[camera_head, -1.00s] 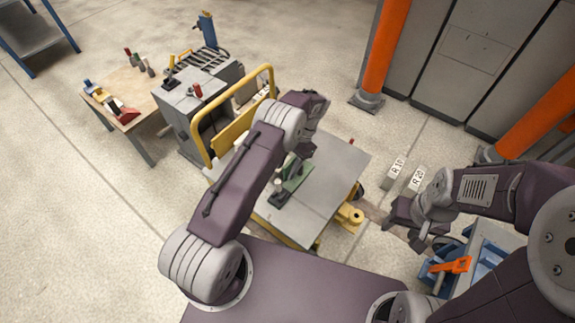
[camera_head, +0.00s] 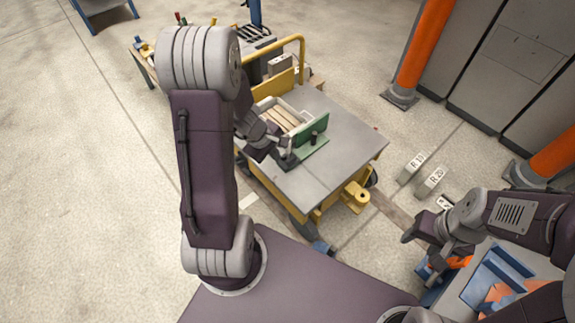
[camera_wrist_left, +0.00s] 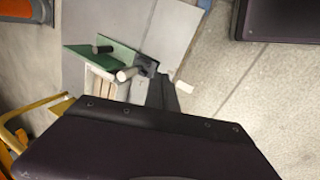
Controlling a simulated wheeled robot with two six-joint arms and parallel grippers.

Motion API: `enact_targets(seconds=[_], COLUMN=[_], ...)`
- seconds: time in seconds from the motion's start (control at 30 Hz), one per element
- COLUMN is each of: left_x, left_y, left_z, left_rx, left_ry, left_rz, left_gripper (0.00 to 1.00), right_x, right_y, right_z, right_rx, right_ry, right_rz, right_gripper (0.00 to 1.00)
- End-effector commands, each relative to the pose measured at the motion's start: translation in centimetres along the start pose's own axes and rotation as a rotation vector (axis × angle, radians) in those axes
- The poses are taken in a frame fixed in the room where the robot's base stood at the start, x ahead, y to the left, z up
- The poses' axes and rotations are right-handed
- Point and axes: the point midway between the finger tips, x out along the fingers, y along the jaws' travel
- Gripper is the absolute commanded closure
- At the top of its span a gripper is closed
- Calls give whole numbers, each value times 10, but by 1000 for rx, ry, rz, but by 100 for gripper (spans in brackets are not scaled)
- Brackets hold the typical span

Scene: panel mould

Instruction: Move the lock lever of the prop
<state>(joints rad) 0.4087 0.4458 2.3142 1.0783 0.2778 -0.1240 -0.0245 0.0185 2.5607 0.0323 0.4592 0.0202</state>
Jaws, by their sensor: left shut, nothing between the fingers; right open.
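The prop shows as a green upright plate (camera_head: 312,129) with a green base on the grey cart top, and a dark round knob stands at it. In the left wrist view the green part (camera_wrist_left: 105,54) has two short grey-topped pegs beside it, and a dark block (camera_wrist_left: 147,64). I cannot tell which piece is the lock lever. My left gripper (camera_head: 287,161) is shut and empty, low at the near left side of the prop; its dark finger (camera_wrist_left: 157,88) reaches the dark block. I cannot tell whether they touch. My right gripper (camera_head: 415,237) is open, away from the cart.
A box with pale slats (camera_head: 282,118) stands behind the prop on the cart top (camera_head: 345,145). Blocks marked R (camera_head: 431,181) lie on the floor at right.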

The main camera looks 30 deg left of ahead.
Motion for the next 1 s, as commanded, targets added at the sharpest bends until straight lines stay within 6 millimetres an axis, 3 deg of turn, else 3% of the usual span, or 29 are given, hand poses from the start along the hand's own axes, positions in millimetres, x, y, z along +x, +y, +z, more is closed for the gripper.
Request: enact_targets(seconds=[0.03,0.1,0.33,0.8,0.87,1.0], left_x=[-7,-15,-7,92,83,89], left_y=[0,1,-1,2,18,35], left_z=[-18,-32,-34,-39,-39,-41], left_rx=[-30,-55,-60,-57,-55,-56], left_ry=[39,66,65,62,62,63], left_rz=[33,53,51,49,50,50], left_gripper=[100,100,100,100,100,100], right_x=[8,10,14,75,55,44], right_y=[0,0,0,1,1,1], right_z=[1,1,1,8,6,4], right_rx=[0,0,0,0,0,0], right_ry=[0,1,1,0,-1,1], right_rz=[0,0,0,0,0,0], right_gripper=[49,49,49,49,49,49])
